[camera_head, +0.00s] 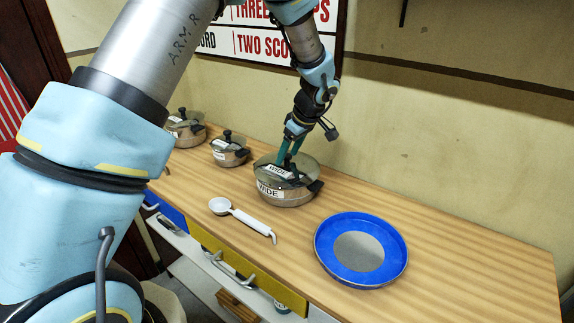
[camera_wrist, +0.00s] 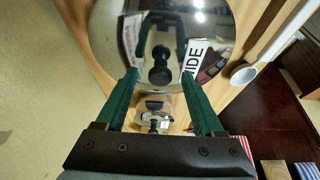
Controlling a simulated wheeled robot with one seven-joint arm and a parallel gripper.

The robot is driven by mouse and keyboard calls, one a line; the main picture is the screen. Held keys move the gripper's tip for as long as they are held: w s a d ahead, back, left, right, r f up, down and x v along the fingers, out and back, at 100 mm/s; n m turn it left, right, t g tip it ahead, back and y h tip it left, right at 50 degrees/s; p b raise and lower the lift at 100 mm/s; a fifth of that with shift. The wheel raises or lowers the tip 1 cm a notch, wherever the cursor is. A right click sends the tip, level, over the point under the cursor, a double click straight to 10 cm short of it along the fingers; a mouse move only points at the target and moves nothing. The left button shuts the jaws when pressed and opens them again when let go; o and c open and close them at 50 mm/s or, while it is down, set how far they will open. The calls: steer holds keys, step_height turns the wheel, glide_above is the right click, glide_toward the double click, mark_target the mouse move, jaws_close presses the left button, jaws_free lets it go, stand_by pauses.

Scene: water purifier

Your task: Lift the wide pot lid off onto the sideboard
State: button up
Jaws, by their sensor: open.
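The wide pot (camera_head: 285,192) stands on the wooden sideboard (camera_head: 460,248) with a "WIDE" label on its side. Its shiny metal lid (camera_head: 304,164) sits on top and has its own "WIDE" label; the lid also fills the upper wrist view (camera_wrist: 215,45). The lid's dark knob (camera_wrist: 160,68) shows between the fingers in the wrist view. My gripper (camera_head: 290,160) points down over the lid from above. Its two green fingers (camera_wrist: 160,80) are apart, one on each side of the knob, and nothing is clamped. Whether the fingertips touch the lid is hard to tell.
A blue round pan (camera_head: 393,233) lies at the right on the sideboard. A white ladle (camera_head: 240,216) lies in front of the pot. Two smaller lidded pots (camera_head: 229,151) (camera_head: 186,128) stand to the left. The wall is behind; the sideboard's right end is bare.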

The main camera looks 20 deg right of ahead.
jaws_close()
stand_by(0.5)
stand_by(0.8)
